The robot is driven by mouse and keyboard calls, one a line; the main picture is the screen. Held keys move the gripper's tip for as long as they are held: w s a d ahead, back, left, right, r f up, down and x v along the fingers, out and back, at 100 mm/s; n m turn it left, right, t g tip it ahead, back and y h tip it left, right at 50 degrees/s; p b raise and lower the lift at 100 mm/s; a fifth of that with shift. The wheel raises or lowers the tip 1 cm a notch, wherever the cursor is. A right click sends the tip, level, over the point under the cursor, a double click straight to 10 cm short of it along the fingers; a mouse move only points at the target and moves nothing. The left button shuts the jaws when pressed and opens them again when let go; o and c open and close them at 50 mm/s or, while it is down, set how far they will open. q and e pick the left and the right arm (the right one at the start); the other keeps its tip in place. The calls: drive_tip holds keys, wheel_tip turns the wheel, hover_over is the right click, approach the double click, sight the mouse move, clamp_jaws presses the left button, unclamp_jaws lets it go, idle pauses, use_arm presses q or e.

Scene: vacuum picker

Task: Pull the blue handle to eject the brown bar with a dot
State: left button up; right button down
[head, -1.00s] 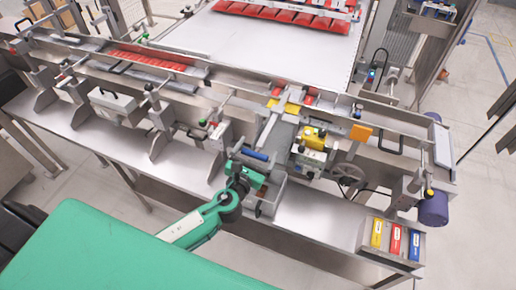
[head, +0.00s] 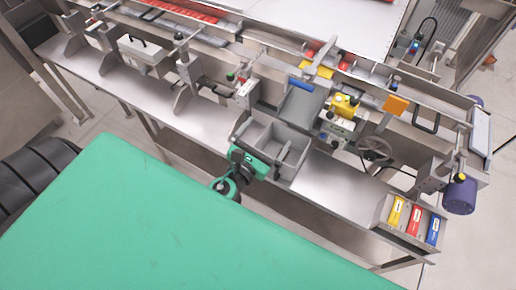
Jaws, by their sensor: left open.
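The blue handle (head: 301,83) is a short blue bar across the upper end of a grey sloping chute (head: 299,106). The chute leads down to a grey metal bin (head: 294,137) at the front of the machine. My left gripper (head: 259,151), with a green body, is at the near edge of this bin, below and apart from the blue handle. It is open, and nothing shows between its fingers. The gripper partly covers the bin's inside. I cannot make out a brown bar with a dot. My right gripper is not in view.
A yellow-topped control box (head: 343,112) and a handwheel (head: 375,149) stand right of the chute. A box of yellow, red and blue packs (head: 415,216) is at the lower right. A green surface (head: 180,230) fills the foreground. Red packs (head: 190,10) lie on the conveyor behind.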

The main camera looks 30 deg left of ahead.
use_arm(q)
drive_tip(key=shift+s+a+b, duration=0.1)
drive_tip(key=shift+s+b, duration=0.4)
drive_tip(key=shift+s, duration=1.5)
